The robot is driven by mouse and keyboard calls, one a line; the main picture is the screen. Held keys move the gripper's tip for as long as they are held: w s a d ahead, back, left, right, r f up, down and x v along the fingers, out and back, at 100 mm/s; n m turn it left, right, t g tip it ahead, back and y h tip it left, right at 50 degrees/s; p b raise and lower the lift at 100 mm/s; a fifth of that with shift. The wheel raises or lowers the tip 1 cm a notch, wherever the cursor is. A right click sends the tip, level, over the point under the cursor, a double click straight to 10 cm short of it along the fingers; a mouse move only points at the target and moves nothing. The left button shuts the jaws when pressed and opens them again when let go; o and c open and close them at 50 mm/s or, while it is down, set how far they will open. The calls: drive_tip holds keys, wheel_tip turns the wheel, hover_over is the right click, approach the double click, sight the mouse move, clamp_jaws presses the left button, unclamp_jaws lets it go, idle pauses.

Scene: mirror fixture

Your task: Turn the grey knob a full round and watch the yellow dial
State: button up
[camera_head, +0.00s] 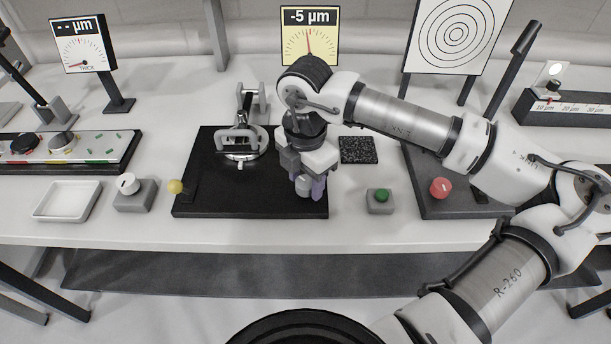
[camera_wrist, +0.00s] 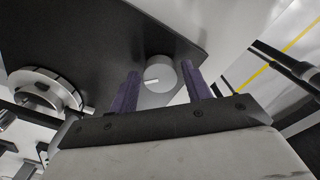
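The grey knob (camera_head: 304,184) is at the front right of a black base plate (camera_head: 205,180). My gripper (camera_head: 308,188) points down over it, its purple fingers on either side. In the wrist view, the round knob (camera_wrist: 158,72) with a pale mark on its face sits between the two fingertips (camera_wrist: 161,72). The fingers are apart; narrow gaps seem to show beside the knob, and contact is not clear. The yellow dial (camera_head: 309,42) stands behind my arm, reads -5 µm, and its red needle points nearly straight up.
A mirror mount (camera_head: 240,140) stands on the plate left of my gripper. A yellow ball-topped lever (camera_head: 175,187) is at the plate's left edge. A green button (camera_head: 381,196) and a red button (camera_head: 441,188) are to the right. A white tray (camera_head: 67,201) lies far left.

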drive_tip(key=c, duration=0.7)
drive_tip(key=shift+f+b, duration=0.15)
drive_tip(key=shift+b, duration=0.45)
drive_tip(key=shift+f+n+b, duration=0.15)
drive_tip(key=shift+n+b, duration=0.65)
drive_tip(key=shift+b, duration=0.15)
drive_tip(key=n+b, duration=0.2)
drive_tip(key=b, duration=0.1)
drive_tip(key=shift+b, duration=0.3)
drive_tip(key=n+b, duration=0.5)
drive_tip(key=shift+n, duration=0.4)
drive_tip(key=n, duration=0.1)
drive_tip(key=n+b, duration=0.1)
drive_tip(key=n, duration=0.1)
drive_tip(key=n+b, duration=0.1)
drive_tip(key=n, duration=0.1)
drive_tip(key=shift+r, duration=0.3)
